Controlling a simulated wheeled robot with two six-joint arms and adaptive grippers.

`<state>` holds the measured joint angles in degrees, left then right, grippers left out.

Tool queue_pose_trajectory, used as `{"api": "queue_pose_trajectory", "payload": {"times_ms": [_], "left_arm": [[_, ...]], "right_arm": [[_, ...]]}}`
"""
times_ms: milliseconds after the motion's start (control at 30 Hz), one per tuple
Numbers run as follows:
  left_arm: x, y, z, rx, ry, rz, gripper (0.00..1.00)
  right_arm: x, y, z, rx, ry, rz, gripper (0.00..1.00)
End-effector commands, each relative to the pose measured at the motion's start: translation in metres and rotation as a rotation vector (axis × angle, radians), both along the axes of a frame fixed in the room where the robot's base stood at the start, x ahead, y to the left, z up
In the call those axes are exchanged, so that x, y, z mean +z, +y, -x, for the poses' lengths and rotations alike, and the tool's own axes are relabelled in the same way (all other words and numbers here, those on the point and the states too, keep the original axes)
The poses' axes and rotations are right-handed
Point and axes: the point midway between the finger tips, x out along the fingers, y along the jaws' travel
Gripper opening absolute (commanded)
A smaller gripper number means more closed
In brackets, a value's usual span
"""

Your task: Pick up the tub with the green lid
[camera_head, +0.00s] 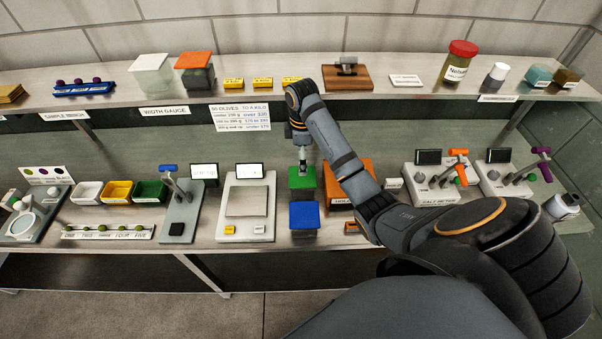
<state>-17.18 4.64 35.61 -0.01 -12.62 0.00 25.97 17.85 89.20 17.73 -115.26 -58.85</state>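The tub with the green lid (302,178) stands on the lower bench, just behind a tub with a blue lid (304,215). My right arm reaches in from the lower right, and its gripper (303,163) points down at the green lid from directly above. The fingertips are at or very near the lid. They are too small to show whether they touch it or are open or shut. Most of the green-lidded tub's body is hidden by its lid and the blue-lidded tub. My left gripper is not in view.
A scale (246,205) stands left of the tubs, and an orange board (362,172) lies close on the right, partly behind my arm. The upper shelf (225,92) above holds a white-lidded tub (151,75) and an orange-lidded tub (196,70).

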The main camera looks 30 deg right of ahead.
Motion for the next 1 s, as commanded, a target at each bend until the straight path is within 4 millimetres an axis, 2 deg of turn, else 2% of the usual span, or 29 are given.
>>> {"api": "queue_pose_trajectory", "payload": {"times_ms": [33,167,267,433,533,633,700,800,967,1000], "left_arm": [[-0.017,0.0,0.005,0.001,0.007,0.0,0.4],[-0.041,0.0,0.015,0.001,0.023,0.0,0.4],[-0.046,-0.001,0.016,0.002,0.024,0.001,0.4],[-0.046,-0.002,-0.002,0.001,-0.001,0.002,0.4],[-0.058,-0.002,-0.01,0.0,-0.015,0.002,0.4],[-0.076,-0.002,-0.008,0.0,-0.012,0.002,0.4],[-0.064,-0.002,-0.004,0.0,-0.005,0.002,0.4],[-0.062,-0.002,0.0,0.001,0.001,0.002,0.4],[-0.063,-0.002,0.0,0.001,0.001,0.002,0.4],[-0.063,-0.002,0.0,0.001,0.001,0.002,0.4]], "right_arm": [[-0.018,0.0,0.0,0.0,0.001,-0.001,1.0],[-0.04,0.0,0.0,-0.001,0.0,0.0,1.0],[-0.045,0.0,0.0,-0.001,-0.001,0.0,1.0],[-0.047,0.0,0.001,-0.001,-0.001,0.001,1.0],[-0.061,0.0,0.003,-0.001,0.0,0.0,1.0],[-0.08,0.0,0.005,-0.001,0.001,0.001,1.0],[-0.082,0.001,0.006,-0.002,0.004,-0.001,1.0],[-0.092,0.001,0.005,-0.002,0.0,-0.001,1.0],[-0.093,0.001,0.005,-0.002,-0.001,0.0,1.0],[-0.093,0.001,0.005,-0.002,-0.001,0.0,0.96]]}}
